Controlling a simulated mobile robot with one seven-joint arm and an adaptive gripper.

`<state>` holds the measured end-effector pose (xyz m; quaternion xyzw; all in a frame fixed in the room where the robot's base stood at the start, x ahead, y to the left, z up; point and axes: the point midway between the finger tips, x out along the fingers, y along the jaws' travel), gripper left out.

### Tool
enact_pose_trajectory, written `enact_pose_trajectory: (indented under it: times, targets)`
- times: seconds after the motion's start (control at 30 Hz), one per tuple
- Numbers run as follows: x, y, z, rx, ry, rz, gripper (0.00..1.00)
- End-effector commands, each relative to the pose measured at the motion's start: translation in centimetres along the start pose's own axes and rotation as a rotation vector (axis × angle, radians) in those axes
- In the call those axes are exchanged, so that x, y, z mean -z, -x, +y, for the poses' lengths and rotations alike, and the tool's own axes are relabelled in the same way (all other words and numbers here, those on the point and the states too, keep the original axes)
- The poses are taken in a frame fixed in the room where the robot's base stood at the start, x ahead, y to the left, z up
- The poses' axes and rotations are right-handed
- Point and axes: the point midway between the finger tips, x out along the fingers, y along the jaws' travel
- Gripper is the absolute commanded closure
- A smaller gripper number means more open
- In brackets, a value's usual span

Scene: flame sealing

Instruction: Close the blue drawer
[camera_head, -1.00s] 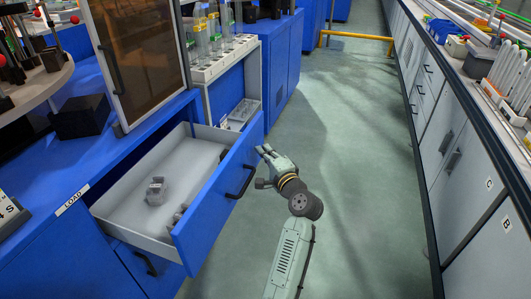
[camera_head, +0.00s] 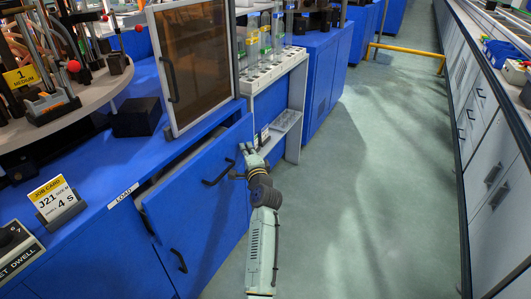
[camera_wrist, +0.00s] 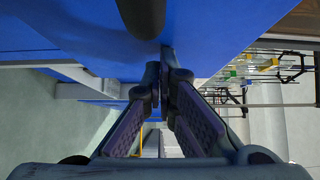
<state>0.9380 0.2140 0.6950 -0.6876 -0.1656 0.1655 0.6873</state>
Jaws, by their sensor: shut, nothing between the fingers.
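The blue drawer (camera_head: 195,193) stands slightly open below the LOAD label. A narrow gap with a strip of its pale inside shows behind the top of its front. Its black handle (camera_head: 218,171) is on the front. My gripper (camera_head: 244,148) is at the right end of the drawer front, to the right of the handle. In the wrist view my gripper (camera_wrist: 165,68) has its fingertips together against or very close to the blue front; exact contact is hard to tell. A dark bar, apparently the handle (camera_wrist: 142,14), is just above the fingers there. Most of the drawer's inside is hidden.
A dark-glazed cabinet door (camera_head: 200,62) stands above the drawer. A white rack with tubes (camera_head: 275,72) and a shelf (camera_head: 283,127) are just right of my gripper. A lower handle (camera_head: 179,261) sits beneath the drawer. The green aisle floor (camera_head: 370,190) is clear.

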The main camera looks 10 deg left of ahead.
Motion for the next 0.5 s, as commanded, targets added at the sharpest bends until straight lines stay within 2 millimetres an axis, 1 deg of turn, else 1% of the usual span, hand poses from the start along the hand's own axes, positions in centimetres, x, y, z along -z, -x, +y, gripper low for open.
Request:
enact_pose_trajectory:
  times: [0.03, 0.2, 0.33, 0.5]
  targets:
    - [-0.8, -0.8, -0.2, 0.0, -0.001, -0.002, 1.0]
    - [-2.7, -2.7, -0.2, 0.0, 0.0, -0.001, 1.0]
    - [-3.5, -3.5, -0.1, 0.0, -0.001, 0.0, 1.0]
    - [-4.0, -4.1, 0.0, 0.0, 0.0, 0.0, 1.0]
